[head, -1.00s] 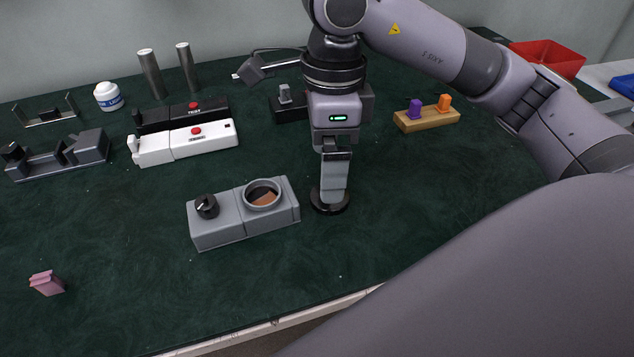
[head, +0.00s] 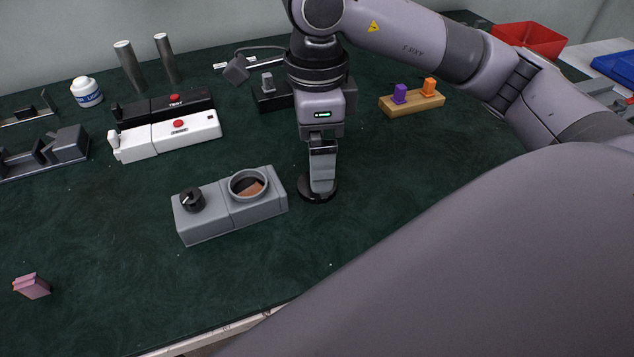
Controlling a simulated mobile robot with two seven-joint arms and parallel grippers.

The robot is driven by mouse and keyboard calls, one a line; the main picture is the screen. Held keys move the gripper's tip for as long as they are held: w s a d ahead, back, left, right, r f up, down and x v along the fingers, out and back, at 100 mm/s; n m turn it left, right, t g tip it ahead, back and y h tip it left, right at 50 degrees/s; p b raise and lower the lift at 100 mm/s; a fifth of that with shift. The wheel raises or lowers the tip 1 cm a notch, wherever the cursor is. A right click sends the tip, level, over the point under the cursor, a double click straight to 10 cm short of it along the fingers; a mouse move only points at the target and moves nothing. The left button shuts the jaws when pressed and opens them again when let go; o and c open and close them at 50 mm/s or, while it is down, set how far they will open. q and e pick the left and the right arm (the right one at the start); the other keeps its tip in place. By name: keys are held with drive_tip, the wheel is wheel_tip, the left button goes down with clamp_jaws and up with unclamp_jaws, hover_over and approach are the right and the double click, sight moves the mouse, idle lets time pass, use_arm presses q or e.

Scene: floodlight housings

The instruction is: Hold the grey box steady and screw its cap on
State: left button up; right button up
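The grey box (head: 262,208) stands on the green table, left of the middle. It has a black knob (head: 192,200) at its left and a raised round collar, open on top, at its right. Something brown shows inside the collar. The round black cap (head: 308,193) is just right of the box, apart from it, apparently flat on the table. My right gripper (head: 321,184) points straight down with its fingertips at the top of the cap. The fingers overlap in this view, so their grip on the cap is hidden. My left gripper is not in view.
A white unit (head: 160,142) and a black unit with red buttons stand behind the box. A wooden block (head: 412,105) with purple and orange pegs is at the back right. A pink piece (head: 32,286) lies at the front left. The table before the box is clear.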

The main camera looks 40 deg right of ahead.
drive_tip(key=f, duration=0.4)
drive_tip(key=shift+s+d, duration=0.15)
drive_tip(key=shift+d, duration=0.1)
drive_tip(key=shift+f, duration=0.6)
drive_tip(key=c, duration=1.2)
drive_tip(key=shift+r, duration=0.1)
wheel_tip(320, 180, up, 20)
drive_tip(key=p, duration=0.4)
